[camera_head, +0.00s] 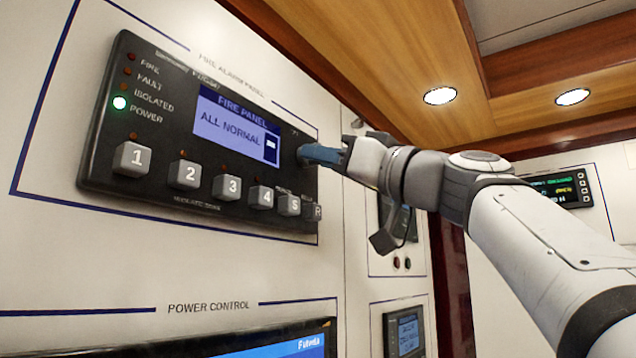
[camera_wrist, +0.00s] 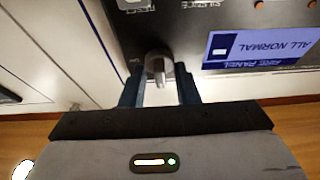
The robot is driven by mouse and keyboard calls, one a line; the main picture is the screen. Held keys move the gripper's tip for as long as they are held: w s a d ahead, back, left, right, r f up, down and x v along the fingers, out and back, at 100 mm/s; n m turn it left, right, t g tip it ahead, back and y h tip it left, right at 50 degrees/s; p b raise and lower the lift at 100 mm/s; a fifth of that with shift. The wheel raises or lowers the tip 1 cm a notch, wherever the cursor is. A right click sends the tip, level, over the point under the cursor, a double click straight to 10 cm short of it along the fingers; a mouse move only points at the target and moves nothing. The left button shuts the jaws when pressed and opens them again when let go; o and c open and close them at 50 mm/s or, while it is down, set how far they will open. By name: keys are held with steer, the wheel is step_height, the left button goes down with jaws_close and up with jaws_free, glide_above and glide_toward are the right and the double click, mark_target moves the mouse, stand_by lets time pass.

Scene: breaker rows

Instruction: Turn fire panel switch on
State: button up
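The fire panel (camera_head: 270,208) is a black box on the white wall, at the left in the head view. Its blue screen (camera_head: 237,128) reads "ALL NORMAL" and a green POWER light (camera_head: 120,103) glows. The switch, a small grey knob (camera_wrist: 158,68), shows in the wrist view on the panel's edge; in the head view my gripper hides it. My gripper (camera_head: 305,154) is at the panel's right end. In the wrist view its two dark blue fingers stand apart, one on each side of the knob, with no clear contact.
Numbered grey buttons (camera_head: 190,175) run along the panel's lower edge, close to my gripper. A power control screen (camera_head: 270,345) sits below. Smaller panels (camera_head: 405,335) are on the wall to the right. A wooden ceiling (camera_head: 385,50) with round lights is above.

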steer(key=shift+d, duration=0.15)
jaws_close()
steer(key=shift+s, duration=0.1)
steer(key=shift+m, duration=0.4)
steer(key=shift+s+a+r+m+t+h+p, duration=0.2)
steer(key=shift+m+h+p, duration=1.05)
steer(key=shift+m, duration=2.35)
steer(key=shift+s+a+r+m+t+h+p, duration=0.15)
steer(key=shift+m+t+h+p, duration=0.45)
steer(key=shift+m+h, duration=2)
steer(key=shift+r+m+t+h+p, duration=0.25)
steer(key=shift+m+p, duration=1)
steer(key=shift+m, duration=3.35)
steer(key=shift+o, duration=2.4)
jaws_free()
steer(key=shift+w+a, duration=0.1)
